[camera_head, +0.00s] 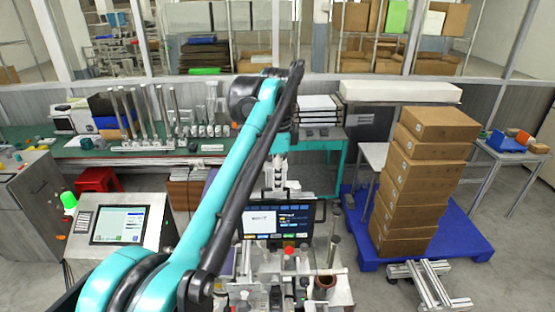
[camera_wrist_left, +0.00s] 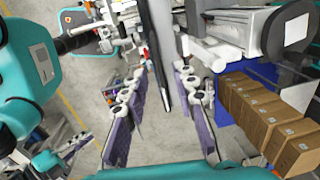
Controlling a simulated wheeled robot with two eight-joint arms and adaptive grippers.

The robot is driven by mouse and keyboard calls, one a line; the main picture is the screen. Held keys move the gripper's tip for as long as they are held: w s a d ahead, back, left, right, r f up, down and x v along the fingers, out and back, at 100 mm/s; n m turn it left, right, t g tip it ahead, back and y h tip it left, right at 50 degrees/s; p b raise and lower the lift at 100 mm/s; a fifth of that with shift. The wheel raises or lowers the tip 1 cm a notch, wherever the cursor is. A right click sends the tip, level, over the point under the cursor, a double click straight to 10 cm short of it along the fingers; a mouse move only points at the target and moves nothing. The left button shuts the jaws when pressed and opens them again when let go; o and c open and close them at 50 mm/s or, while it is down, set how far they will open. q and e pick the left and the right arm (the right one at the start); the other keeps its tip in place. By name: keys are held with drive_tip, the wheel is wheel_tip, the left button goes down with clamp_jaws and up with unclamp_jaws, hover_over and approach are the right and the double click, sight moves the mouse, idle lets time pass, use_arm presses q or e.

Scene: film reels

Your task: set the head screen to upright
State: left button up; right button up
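The head screen (camera_head: 295,218) is a dark-framed display with lit windows, low in the middle of the head view. Its face is turned toward the head camera; I cannot tell its exact tilt. My left arm crosses in front of its left part. My left gripper (camera_head: 275,183) is at the screen's top edge, small and partly hidden. In the left wrist view, the gripper (camera_wrist_left: 161,72) has its two purple-padded fingers apart. A thin dark panel (camera_wrist_left: 158,45), likely the screen seen edge-on, runs between them with gaps visible on both sides.
Cluttered metal equipment (camera_head: 325,287) surrounds the screen's base. A control panel (camera_head: 120,225) stands at left. Stacked cardboard boxes (camera_head: 420,175) rest on a blue pallet (camera_head: 470,235) at right. A green bench (camera_head: 70,150) runs along the back. Grey floor shows between.

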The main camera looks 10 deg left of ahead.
use_arm(q)
wheel_tip(320, 180, up, 10)
drive_tip(key=s, duration=0.1)
drive_tip(key=shift+d, duration=0.15)
idle(0.5)
